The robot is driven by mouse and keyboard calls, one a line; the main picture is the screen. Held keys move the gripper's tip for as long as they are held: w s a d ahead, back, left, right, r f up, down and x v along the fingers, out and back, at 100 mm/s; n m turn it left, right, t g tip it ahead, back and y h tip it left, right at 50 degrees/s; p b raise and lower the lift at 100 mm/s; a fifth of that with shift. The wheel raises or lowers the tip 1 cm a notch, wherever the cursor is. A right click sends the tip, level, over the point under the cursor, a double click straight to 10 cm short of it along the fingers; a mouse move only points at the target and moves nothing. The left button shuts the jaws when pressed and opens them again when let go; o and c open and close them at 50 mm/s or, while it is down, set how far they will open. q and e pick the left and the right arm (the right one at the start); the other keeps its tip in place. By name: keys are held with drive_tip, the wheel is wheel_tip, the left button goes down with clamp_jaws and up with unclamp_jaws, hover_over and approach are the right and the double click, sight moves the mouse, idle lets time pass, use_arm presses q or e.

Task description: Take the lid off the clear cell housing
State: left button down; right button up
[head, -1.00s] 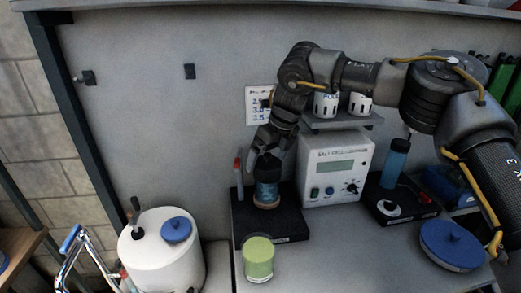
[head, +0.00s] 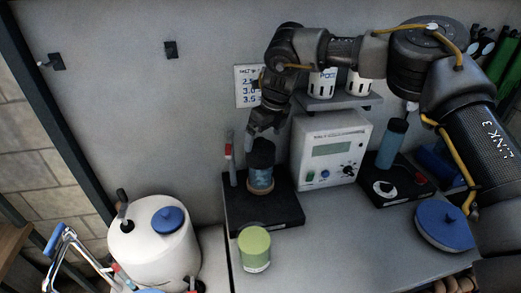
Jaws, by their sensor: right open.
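The clear cell housing (head: 260,180) stands upright on a black base plate (head: 285,213) near the middle of the bench. It has a bluish body and a brownish ring low down. Its dark lid (head: 261,154) is on top. My right gripper (head: 262,131) is open and points down just above the lid. Dark fingers against the dark lid make it hard to tell whether they touch. My left gripper is not in view.
A grey meter box (head: 331,150) stands close right of the housing, under a shelf with white cups. A red-tipped probe (head: 229,164) stands just left. A green-lidded jar (head: 254,248) is in front. A white tank (head: 152,245) is at left, a blue disc (head: 444,225) at right.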

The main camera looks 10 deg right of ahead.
sight(261, 147)
drive_tip(key=shift+a+f+p, duration=0.15)
drive_tip(key=shift+f+p, duration=0.15)
drive_tip(key=shift+p, duration=0.1)
drive_tip(key=p+x, duration=0.1)
drive_tip(key=x, duration=0.2)
drive_tip(key=shift+w+a+f+p, duration=0.1)
drive_tip(key=shift+f+p, duration=0.25)
drive_tip(key=shift+p, duration=0.05)
drive_tip(key=shift+f, duration=0.4)
drive_tip(key=c, duration=0.9)
